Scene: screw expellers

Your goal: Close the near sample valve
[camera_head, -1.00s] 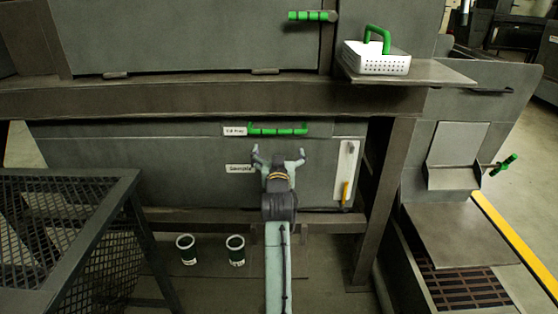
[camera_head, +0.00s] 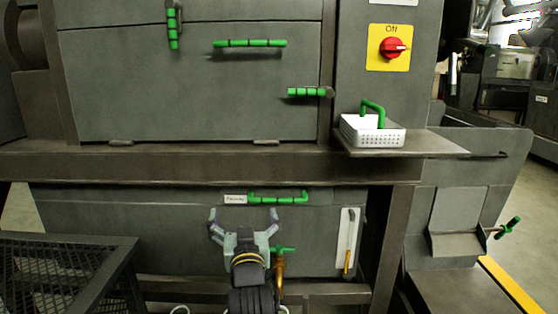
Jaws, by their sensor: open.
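A small brass sample valve (camera_head: 279,268) with a short green handle (camera_head: 284,250) sits low on the front of the grey lower tank. The handle lies roughly level across the top of the brass body. My gripper (camera_head: 244,222) is open and empty, its two fingers spread upward in front of the tank, just left of the valve. The gripper appears apart from the handle, but the depth gap is hard to judge. My wrist covers part of the area beside and below the valve. Another green handle on a brass-coloured stem (camera_head: 508,227) projects from the chute at right.
A green bar handle (camera_head: 278,198) is above my gripper. A white gauge panel (camera_head: 347,242) is right of the valve. A dark mesh platform (camera_head: 65,270) stands at left. A white basket (camera_head: 372,135) rests on the upper right shelf (camera_head: 425,146).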

